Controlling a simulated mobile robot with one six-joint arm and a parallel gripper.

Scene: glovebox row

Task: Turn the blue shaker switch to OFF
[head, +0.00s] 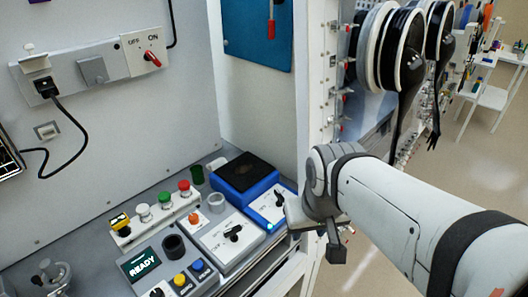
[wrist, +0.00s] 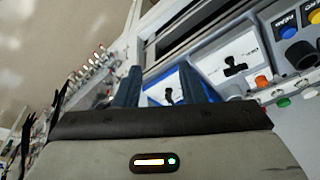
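The blue shaker (head: 232,184) stands at the back right of the bench, with a black top plate. The switch's lettering is too small to read. In the wrist view the black switch (wrist: 168,96) shows between the two fingers of my gripper (wrist: 163,80). The fingers stand apart with nothing held. In the head view my gripper is just right of the shaker panel, its fingertips not clearly seen. I cannot tell any contact.
A similar white unit with a black switch (head: 232,233) sits left of the shaker. A button box with a READY screen (head: 143,264) and a row of coloured buttons (head: 164,200) stand further left. A wall ON/OFF switch (head: 150,58) is above. A post stands behind my gripper.

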